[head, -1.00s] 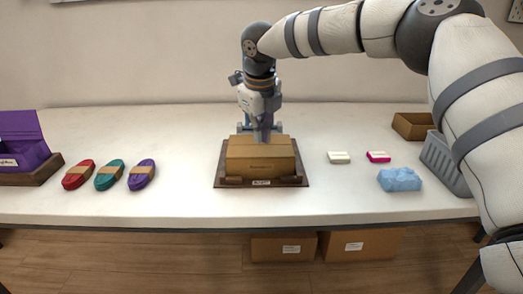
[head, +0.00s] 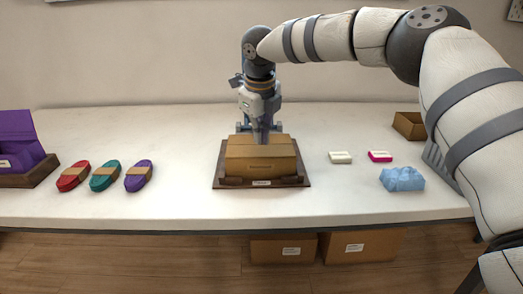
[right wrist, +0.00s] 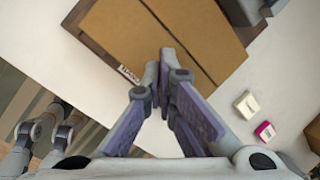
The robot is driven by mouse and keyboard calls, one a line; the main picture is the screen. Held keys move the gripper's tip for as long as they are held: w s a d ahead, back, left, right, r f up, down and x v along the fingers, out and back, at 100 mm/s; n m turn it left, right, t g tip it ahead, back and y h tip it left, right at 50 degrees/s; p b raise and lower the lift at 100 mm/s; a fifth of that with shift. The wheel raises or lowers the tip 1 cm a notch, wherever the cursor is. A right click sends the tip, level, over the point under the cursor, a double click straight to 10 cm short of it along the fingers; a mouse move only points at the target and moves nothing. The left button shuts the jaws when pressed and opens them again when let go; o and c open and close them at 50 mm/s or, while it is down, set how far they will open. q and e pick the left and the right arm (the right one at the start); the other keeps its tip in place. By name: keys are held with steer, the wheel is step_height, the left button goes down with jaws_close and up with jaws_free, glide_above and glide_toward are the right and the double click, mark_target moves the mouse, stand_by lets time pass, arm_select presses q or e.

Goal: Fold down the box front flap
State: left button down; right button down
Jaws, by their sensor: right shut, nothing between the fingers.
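The brown cardboard box (head: 262,168) sits in a dark wooden tray (head: 302,180) at the middle of the table. Its top looks covered by flat flaps, with a seam between two panels (right wrist: 155,30) in the right wrist view. I cannot tell whether the front flap lies fully flat. My right gripper (head: 263,138) points down over the top of the box, its fingers shut and empty. In the right wrist view its fingertips (right wrist: 167,58) are over the box top near an edge; contact is unclear.
Red (head: 72,177), teal (head: 105,176) and purple (head: 139,176) cord bundles lie left of the tray, beside a purple box (head: 20,145). Right are a cream block (head: 340,158), a pink block (head: 380,156), a blue cloth-like bundle (head: 402,179) and an open brown box (head: 409,125).

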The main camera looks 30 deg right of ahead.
steer(key=shift+x, duration=0.75)
steer(key=shift+w, duration=0.1)
step_height(320, 180, up, 8)
stand_by(0.6)
